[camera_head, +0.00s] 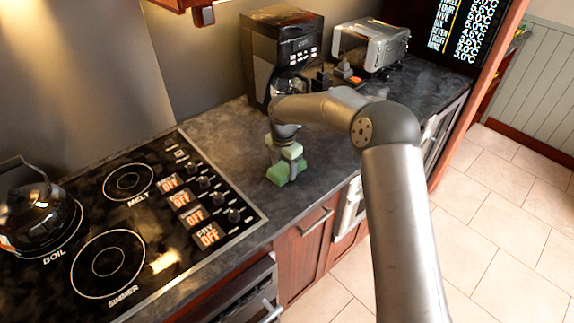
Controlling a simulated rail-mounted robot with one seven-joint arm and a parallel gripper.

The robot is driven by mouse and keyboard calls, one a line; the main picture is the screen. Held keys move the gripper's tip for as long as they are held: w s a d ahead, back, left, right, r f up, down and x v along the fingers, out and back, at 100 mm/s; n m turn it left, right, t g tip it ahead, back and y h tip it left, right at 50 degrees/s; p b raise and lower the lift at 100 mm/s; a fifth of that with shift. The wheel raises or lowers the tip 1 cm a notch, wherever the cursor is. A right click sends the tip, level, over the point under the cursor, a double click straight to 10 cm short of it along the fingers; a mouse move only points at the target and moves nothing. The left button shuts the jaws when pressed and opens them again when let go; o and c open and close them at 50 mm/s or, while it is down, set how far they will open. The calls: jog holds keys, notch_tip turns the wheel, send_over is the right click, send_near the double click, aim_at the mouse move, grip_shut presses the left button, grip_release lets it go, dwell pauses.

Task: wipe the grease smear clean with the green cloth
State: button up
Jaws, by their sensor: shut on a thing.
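My gripper (284,162) is at the end of my arm, low over the dark counter between the stovetop and the coffee maker. It is shut on the green cloth (288,175). The cloth shows as a blocky green shape below and around the fingers, at the counter surface. I cannot tell whether it touches the counter. I cannot make out a grease smear for sure; the mottled counter has lighter patches, and the cloth and my arm hide part of it.
A stovetop (150,195) with burners and several knobs lies to the left, with a black kettle (38,215) on it. A black coffee maker (280,55) and a toaster (370,45) stand behind. The counter (225,135) left of the cloth is clear. The counter's front edge is close.

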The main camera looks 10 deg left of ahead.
aim_at(255, 194)
jog(key=shift+s+a+b, duration=0.35)
jog(key=shift+s+a, duration=0.75)
jog(key=shift+s, duration=0.25)
jog(key=shift+s+a+b, duration=0.3)
jog(key=shift+s+a, duration=0.75)
jog(key=shift+s, duration=0.25)
jog(key=shift+s+a+f+b, duration=0.1)
jog(key=shift+s+a+b, duration=0.1)
jog(key=shift+s+a, duration=0.65)
jog(key=shift+s+a+f+b, duration=0.1)
jog(key=shift+s+a+b, duration=0.1)
jog(key=shift+s+a, duration=0.6)
jog(key=shift+s+d, duration=0.2)
jog(key=shift+s, duration=0.05)
notch_tip(255, 194, up, 7)
jog(key=p, duration=0.4)
jog(key=shift+a+r+p, duration=0.1)
jog(key=shift+r+p, duration=0.05)
jog(key=shift+p, duration=0.15)
jog(key=shift+c, duration=1.4)
jog(key=shift+w+r+p, duration=0.15)
jog(key=shift+r+p, duration=0.15)
jog(key=shift+r, duration=0.25)
